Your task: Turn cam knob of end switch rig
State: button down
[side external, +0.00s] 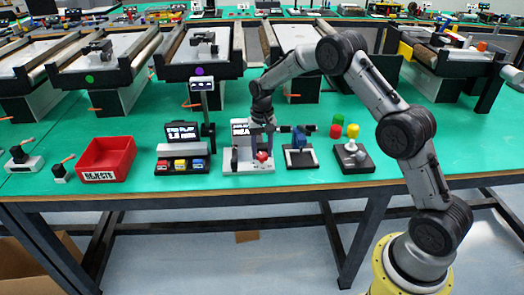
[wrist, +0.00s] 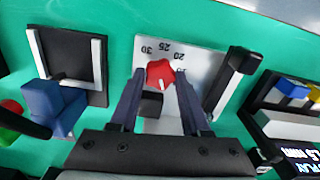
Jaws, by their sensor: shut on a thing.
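The end switch rig (side external: 248,168) is a white plate with a red cam knob (side external: 262,156) at the front of the green bench. In the wrist view the red knob (wrist: 160,74) has a white pointer mark. Printed numbers including 30, 25 and 20 run around it on the white plate (wrist: 205,62). My gripper (wrist: 160,82) has one finger on each side of the knob and is shut on it. A small black block (wrist: 151,104) and a black lever-like part (wrist: 232,80) are on the rig. The rig's screen (side external: 240,128) is partly hidden by my arm.
Conveyors (side external: 200,52) line the back.

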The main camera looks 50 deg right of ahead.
aim_at(262, 154)
jog(key=n, duration=1.2)
jog(key=shift+n, duration=0.4)
jog(key=shift+r, duration=0.1)
jog(key=shift+c, duration=1.8)
grip_release()
notch_tip(262, 154, up, 14)
